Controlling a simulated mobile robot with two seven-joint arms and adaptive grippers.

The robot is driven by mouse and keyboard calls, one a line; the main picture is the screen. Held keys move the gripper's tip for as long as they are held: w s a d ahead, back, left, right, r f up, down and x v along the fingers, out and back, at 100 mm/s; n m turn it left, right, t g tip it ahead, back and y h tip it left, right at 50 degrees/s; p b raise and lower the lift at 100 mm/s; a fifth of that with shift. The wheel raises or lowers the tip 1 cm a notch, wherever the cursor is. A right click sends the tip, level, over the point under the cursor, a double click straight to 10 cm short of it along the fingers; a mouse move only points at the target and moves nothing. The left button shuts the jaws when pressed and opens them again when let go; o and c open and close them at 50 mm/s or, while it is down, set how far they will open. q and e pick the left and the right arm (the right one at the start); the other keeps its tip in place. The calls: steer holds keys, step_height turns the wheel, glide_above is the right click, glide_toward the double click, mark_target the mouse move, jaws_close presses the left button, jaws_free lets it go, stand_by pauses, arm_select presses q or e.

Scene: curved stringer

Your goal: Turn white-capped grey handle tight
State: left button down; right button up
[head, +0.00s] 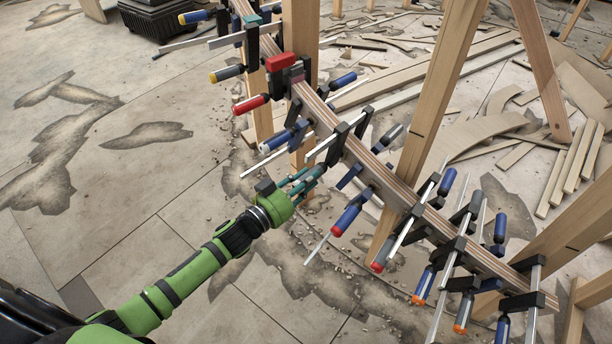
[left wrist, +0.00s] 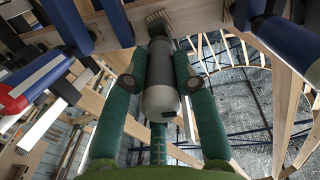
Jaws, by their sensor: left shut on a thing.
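The grey handle with its white cap shows close up in the left wrist view (left wrist: 160,95), pointing toward the camera from a clamp on the wooden stringer. My left gripper (head: 308,180) has its green fingers closed around this handle, on both sides of it in the left wrist view (left wrist: 161,68). In the head view the fingers hide most of the handle. The curved laminated stringer (head: 388,182) runs from the top middle to the lower right. I cannot tell from these frames how tight the clamp is. My right gripper is not in view.
Neighbouring clamps crowd the stringer: a blue handle (head: 351,214) to the right, another blue one (head: 276,141) above, and a red one (head: 250,104) farther up. Wooden posts (head: 437,100) stand behind. Cut strips lie at upper right. The floor at left is open.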

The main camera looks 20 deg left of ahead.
arm_select(q)
steer(key=m+p, duration=0.1)
steer(key=m, duration=0.1)
steer(key=shift+m, duration=0.4)
steer(key=m, duration=0.3)
steer(key=shift+a+m, duration=0.1)
steer(key=shift+m, duration=0.2)
steer(key=m, duration=0.2)
steer(key=shift+m+p, duration=0.3)
steer(key=shift+p, duration=0.05)
steer(key=m, duration=0.2)
steer(key=shift+m, duration=0.4)
steer(key=shift+w+m, duration=0.1)
steer(key=shift+m, duration=0.5)
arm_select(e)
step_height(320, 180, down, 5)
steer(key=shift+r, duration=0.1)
arm_select(q)
steer(key=shift+r, duration=0.1)
steer(key=c, duration=1)
jaws_free()
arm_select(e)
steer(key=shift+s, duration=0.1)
